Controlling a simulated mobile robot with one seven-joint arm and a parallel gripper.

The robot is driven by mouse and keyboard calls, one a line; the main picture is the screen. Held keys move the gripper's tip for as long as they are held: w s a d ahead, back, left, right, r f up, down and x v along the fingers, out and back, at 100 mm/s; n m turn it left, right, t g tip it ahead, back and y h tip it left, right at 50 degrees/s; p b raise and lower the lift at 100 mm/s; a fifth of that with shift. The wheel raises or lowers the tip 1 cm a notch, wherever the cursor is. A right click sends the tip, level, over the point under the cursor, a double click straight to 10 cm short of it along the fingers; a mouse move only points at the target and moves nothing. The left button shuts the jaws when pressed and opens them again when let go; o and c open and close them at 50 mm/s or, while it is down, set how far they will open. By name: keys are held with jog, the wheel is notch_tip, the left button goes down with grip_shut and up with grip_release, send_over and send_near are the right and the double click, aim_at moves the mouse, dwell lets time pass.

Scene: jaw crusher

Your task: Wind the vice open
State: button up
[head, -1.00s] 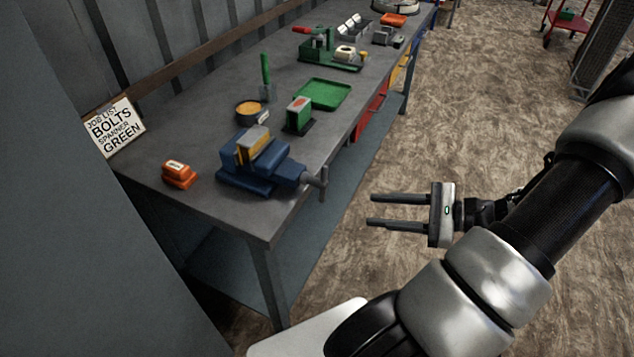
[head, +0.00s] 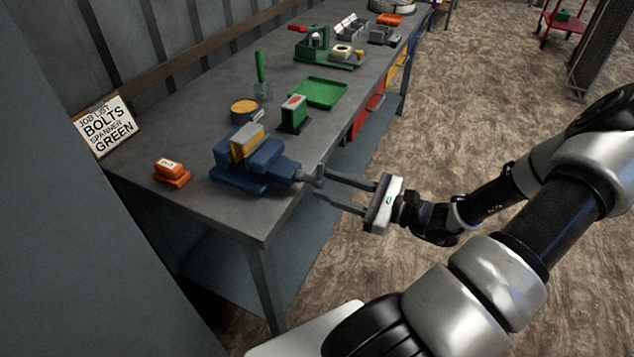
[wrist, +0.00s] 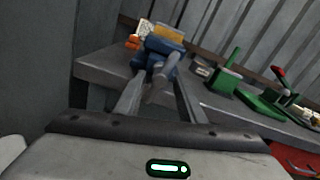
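The blue vice (head: 250,165) stands near the front corner of the workbench, with a yellow and grey block (head: 247,142) between its jaws. Its grey screw and handle (head: 314,176) stick out to the right, past the bench edge. My gripper (head: 321,184) is open, with its two fingers pointing left at the handle. The fingertips are at the handle, one on its far side and one on its near side; I cannot tell whether they touch it. In the wrist view the vice (wrist: 165,45) is ahead and the handle (wrist: 160,82) shows between the fingers.
On the workbench (head: 215,205) are an orange block (head: 172,172), a job list sign (head: 105,126), a green and grey block (head: 294,114), a green tray (head: 318,93), a round orange-topped tin (head: 244,109) and a green press (head: 325,48).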

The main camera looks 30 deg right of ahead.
aim_at(323, 183)
jog(key=shift+x, duration=1.85)
